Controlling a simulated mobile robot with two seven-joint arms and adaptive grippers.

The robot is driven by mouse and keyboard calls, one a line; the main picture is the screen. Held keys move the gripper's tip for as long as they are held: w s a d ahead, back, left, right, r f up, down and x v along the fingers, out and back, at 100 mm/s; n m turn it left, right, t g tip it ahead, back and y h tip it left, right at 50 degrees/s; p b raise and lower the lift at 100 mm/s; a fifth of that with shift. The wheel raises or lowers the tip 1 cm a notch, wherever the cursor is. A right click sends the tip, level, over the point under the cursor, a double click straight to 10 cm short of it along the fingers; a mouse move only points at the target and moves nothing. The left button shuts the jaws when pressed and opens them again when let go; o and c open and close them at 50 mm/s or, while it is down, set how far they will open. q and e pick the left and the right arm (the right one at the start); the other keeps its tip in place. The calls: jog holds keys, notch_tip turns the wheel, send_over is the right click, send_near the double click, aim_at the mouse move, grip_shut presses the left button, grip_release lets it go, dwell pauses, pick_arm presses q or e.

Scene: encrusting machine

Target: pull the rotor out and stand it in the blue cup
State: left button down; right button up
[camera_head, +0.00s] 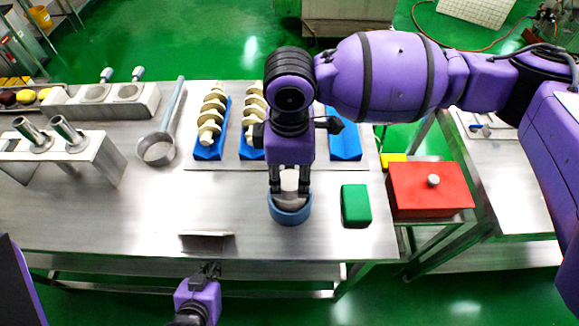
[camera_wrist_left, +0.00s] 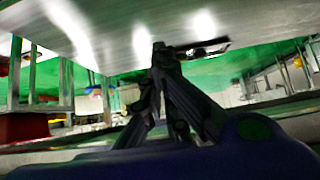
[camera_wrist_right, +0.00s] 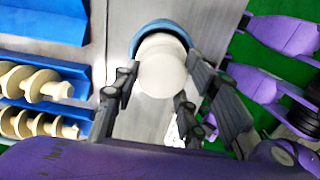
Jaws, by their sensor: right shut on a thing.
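The blue cup (camera_head: 290,212) stands on the steel table near its front edge, below my right gripper (camera_head: 289,192). A pale, round-ended piece (camera_head: 290,179), apparently the rotor, is between the right gripper's fingers and upright in or just over the cup. In the right wrist view the white round end (camera_wrist_right: 163,68) shows within the blue rim (camera_wrist_right: 160,27). The piece's lower part is hidden, so I cannot tell whether it touches the cup's bottom. My left gripper (camera_head: 210,268) is low at the table's front edge, with fingertips together and empty.
Cream screws (camera_head: 211,118) lie on blue holders (camera_head: 345,142) behind the cup. A green block (camera_head: 356,205) is right of the cup, and a red box (camera_head: 430,188) stands beyond the table edge. A ladle (camera_head: 158,148) lies left. The table's left front is mostly clear.

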jog(key=shift+f, duration=1.1)
pick_arm(q)
jog(key=shift+s+a+f, duration=0.25)
jog(key=shift+s+f, duration=0.05)
jog(key=shift+s, duration=0.1)
jog(key=shift+w, duration=0.1)
pick_arm(e)
jog(key=o, duration=1.5)
pick_arm(q)
jog(key=shift+w+d+r, duration=0.2)
jog(key=shift+w+d, duration=0.1)
jog(key=shift+w, duration=0.1)
jog(key=shift+s, duration=0.1)
pick_arm(e)
jog(key=shift+o, duration=0.3)
jog(key=shift+o, duration=0.7)
pick_arm(q)
jog(key=shift+s+a+f, duration=0.2)
jog(key=shift+s, duration=0.25)
